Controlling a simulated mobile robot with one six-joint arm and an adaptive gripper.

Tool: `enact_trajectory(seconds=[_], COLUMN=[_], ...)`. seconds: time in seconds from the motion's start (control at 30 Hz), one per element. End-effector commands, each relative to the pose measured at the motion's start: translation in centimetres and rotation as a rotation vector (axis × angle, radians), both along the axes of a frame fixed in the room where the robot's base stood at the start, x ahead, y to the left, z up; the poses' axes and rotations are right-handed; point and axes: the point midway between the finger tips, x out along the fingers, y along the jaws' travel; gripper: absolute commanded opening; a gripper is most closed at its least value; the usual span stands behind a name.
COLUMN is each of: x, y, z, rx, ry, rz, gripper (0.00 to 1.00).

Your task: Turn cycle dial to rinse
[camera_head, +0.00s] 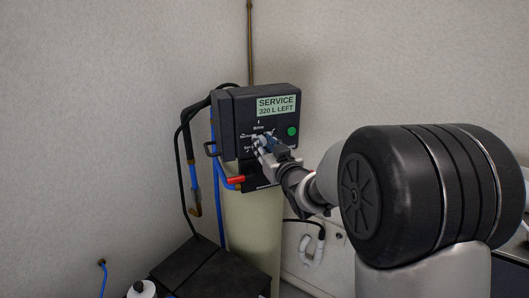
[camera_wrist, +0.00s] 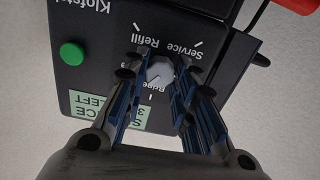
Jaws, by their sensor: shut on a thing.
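The cycle dial (camera_wrist: 161,73) is a light grey knob on the front of a black control box (camera_head: 227,116). In the wrist view, labels around it read upside down, with "Service" and "Refill" legible and others partly covered. My gripper (camera_wrist: 158,75) has its fingers on both sides of the dial and is shut on it. In the head view my gripper (camera_head: 262,143) reaches the box front from the right and covers most of the dial. The green display (camera_head: 276,105) reads "SERVICE 320 L LEFT". Which label the dial points to is not clear.
A round green button (camera_head: 292,132) sits right of the dial. Below the box stand a pale tank (camera_head: 252,235), a red handle (camera_head: 236,180) and blue pipes (camera_head: 216,165). Black hoses run down the left side. A dark box (camera_head: 200,270) stands on the floor in front.

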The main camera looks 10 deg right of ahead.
Motion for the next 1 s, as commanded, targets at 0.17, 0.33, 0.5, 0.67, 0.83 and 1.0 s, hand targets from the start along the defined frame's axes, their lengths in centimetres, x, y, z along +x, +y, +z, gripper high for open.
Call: enact_trajectory(seconds=[0.17, 0.33, 0.5, 0.67, 0.83, 1.0], x=[0.03, 0.04, 0.04, 0.05, 0.05, 0.05], y=[-0.02, -0.04, -0.05, -0.05, -0.06, -0.07], z=[0.11, 0.18, 0.27, 0.32, 0.35, 0.39], rx=[0.161, 0.295, 0.399, 0.467, 0.505, 0.520], ry=[0.022, 0.047, 0.064, 0.075, 0.082, 0.084], rz=[0.000, 0.000, 0.001, 0.001, 0.002, 0.002], gripper=[0.01, 0.01, 0.01, 0.01, 0.01, 0.01])
